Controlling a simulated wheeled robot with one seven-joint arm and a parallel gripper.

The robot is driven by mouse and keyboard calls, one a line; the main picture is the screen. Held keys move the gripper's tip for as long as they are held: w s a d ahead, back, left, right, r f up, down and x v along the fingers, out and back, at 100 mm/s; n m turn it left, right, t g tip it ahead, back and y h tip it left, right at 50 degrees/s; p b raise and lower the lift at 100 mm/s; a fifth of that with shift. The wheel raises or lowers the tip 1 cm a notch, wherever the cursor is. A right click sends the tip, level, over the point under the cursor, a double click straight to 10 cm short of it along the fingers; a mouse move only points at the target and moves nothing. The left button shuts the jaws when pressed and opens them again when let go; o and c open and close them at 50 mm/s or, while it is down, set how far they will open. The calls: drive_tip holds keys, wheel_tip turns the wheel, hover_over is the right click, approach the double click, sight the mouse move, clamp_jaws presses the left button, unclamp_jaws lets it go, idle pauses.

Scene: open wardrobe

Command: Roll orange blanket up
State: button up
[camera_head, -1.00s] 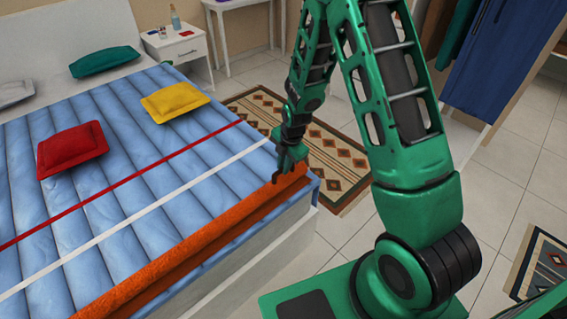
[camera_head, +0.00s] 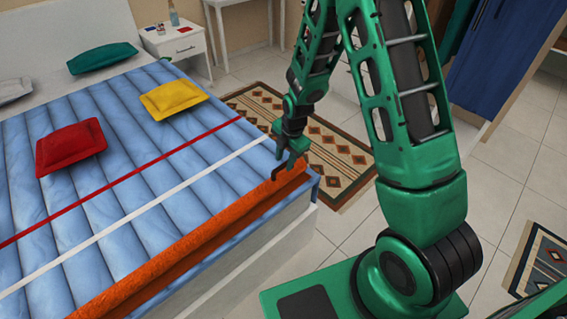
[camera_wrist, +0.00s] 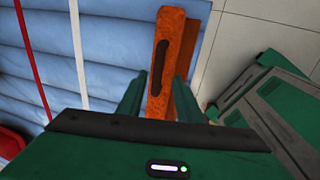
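The orange blanket (camera_head: 190,250) lies as a long narrow strip along the foot edge of the bed. Part of it hangs over that edge. My gripper (camera_head: 290,167) is at the blanket's far right end, just above it, with its fingers apart. In the wrist view, the fingers (camera_wrist: 155,95) stand on either side of the orange strip (camera_wrist: 163,30), which shows a dark elongated mark. Whether the fingers touch the blanket is unclear.
The blue bed cover (camera_head: 110,200) carries a red pillow (camera_head: 70,147), a yellow pillow (camera_head: 173,99) and a green pillow (camera_head: 103,58). A white nightstand (camera_head: 185,45) stands behind. A patterned rug (camera_head: 335,150) lies on the floor beside the bed.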

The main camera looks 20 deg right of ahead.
wheel_tip(320, 180, up, 8)
drive_tip(key=s, duration=0.1)
drive_tip(key=shift+s+d+r, duration=0.2)
drive_tip(key=shift+s+d, duration=0.05)
drive_tip(key=shift+d, duration=0.1)
idle(0.3)
drive_tip(key=s+d+r+m+h, duration=0.1)
drive_tip(key=s+d+r+m, duration=1.1)
drive_tip(key=s+r+m, duration=0.15)
drive_tip(key=s+d+r+m+g, duration=0.1)
drive_tip(key=s+r+m, duration=0.1)
drive_tip(key=s+m, duration=0.5)
drive_tip(key=s+d+r+m+g, duration=0.1)
drive_tip(key=s+d+r+m, duration=0.1)
drive_tip(key=s+m, duration=0.6)
drive_tip(key=s+r, duration=0.1)
drive_tip(key=s, duration=0.3)
drive_tip(key=shift+d, duration=0.15)
drive_tip(key=shift+m, duration=0.25)
